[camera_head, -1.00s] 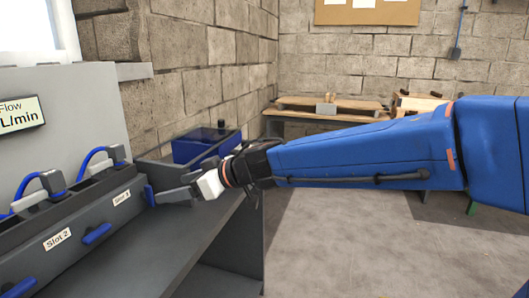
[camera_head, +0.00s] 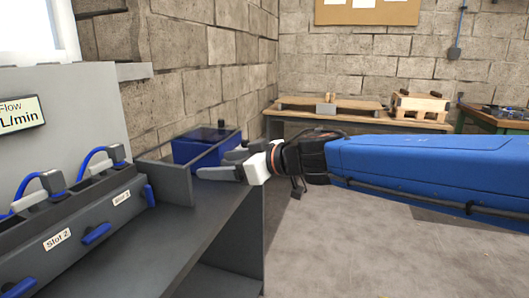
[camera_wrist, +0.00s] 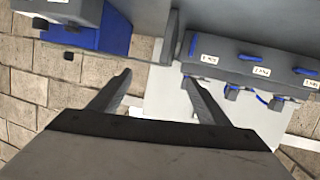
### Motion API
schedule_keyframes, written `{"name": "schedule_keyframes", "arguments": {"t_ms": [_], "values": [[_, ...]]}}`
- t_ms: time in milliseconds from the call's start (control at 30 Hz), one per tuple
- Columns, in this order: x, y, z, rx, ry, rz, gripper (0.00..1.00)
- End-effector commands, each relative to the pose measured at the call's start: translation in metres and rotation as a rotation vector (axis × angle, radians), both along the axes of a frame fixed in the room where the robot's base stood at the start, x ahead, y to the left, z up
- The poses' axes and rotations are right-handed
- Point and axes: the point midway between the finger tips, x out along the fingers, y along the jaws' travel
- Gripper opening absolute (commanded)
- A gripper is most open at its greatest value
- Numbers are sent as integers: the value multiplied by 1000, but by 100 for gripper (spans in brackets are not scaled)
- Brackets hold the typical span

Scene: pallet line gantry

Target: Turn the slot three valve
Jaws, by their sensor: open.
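The grey valve panel (camera_head: 75,232) is at the left in the head view, with blue valve handles. The end handle (camera_head: 149,195) stands upright beside a label (camera_head: 121,197) too small to read surely; I cannot confirm it is slot three. The handle (camera_head: 96,234) by the "Slot 2" label lies close to level. In the wrist view the end handle (camera_wrist: 193,45) is upright, and the handles (camera_wrist: 249,57) and (camera_wrist: 305,71) lie along the panel. My gripper (camera_head: 228,165) is open and empty, right of the end handle and apart from it; its fingers (camera_wrist: 158,77) show in the wrist view.
A blue box (camera_head: 200,147) stands behind a low grey partition (camera_head: 165,182) past the panel's end. The grey shelf (camera_head: 185,235) below is clear. A brick wall is behind. Wooden benches (camera_head: 340,117) stand at the back, with open floor before them.

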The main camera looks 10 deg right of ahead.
Motion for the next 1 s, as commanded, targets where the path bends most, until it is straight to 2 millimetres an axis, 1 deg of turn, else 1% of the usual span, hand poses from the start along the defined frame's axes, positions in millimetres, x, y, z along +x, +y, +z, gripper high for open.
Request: {"name": "schedule_keyframes", "arguments": {"t_ms": [300,600,800,1000], "values": [[18,-46,12,16,-72,-188,70],[27,-89,14,8,-99,-345,70],[28,-105,12,0,-101,-401,70],[29,-109,11,-2,-101,-417,70]]}}
